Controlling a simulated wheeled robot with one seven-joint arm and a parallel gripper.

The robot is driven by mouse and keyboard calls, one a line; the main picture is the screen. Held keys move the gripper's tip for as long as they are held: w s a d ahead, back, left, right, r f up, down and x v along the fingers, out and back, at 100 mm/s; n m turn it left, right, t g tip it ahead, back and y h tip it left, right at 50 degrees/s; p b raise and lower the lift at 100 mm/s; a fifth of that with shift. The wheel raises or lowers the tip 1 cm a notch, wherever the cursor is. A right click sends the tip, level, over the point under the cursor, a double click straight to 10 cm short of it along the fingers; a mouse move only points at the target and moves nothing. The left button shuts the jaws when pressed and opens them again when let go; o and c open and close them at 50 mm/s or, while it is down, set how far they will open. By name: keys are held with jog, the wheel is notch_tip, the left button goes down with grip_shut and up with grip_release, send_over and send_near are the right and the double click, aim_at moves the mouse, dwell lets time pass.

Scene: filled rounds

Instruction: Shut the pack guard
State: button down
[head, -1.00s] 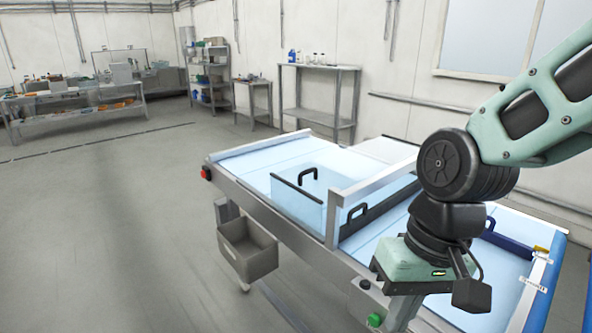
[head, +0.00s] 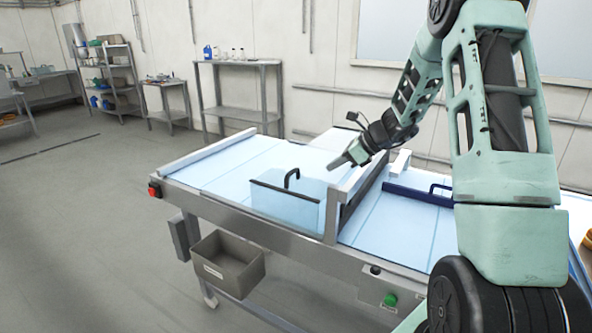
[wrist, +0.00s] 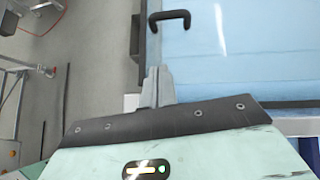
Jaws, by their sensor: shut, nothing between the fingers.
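A clear guard panel (head: 285,206) with a black edge and a black loop handle (head: 291,178) stands on the pale blue table, left of a metal post (head: 331,215). I cannot tell for sure whether it is the pack guard. A dark blue bar (head: 418,195) with its own handle lies farther right. My gripper (head: 332,167) is shut and empty, above the table to the right of the black handle. In the wrist view my shut fingers (wrist: 157,86) point towards a black handle (wrist: 170,22), with a gap between them.
A grey bin (head: 228,263) hangs under the table's front side. A green button (head: 390,300) sits on the front rail, and a red knob (head: 154,190) is at the left corner. Floor to the left is clear. Steel shelves stand behind.

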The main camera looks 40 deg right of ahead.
jog(key=p+x, duration=0.2)
jog(key=x, duration=0.7)
jog(key=shift+w+a+p, duration=0.2)
jog(key=shift+a+p, duration=0.05)
jog(key=shift+p, duration=0.1)
jog(key=shift+w+a+r+p, duration=0.15)
jog(key=shift+w+a+p, duration=0.2)
jog(key=shift+w, duration=0.15)
jog(key=shift+w+a+r+p, duration=0.15)
jog(key=shift+w+a+p, duration=0.15)
jog(key=shift+w, duration=0.2)
jog(key=shift+w+a+f, duration=0.15)
jog(key=shift+w+a, duration=0.1)
jog(key=shift+w, duration=0.3)
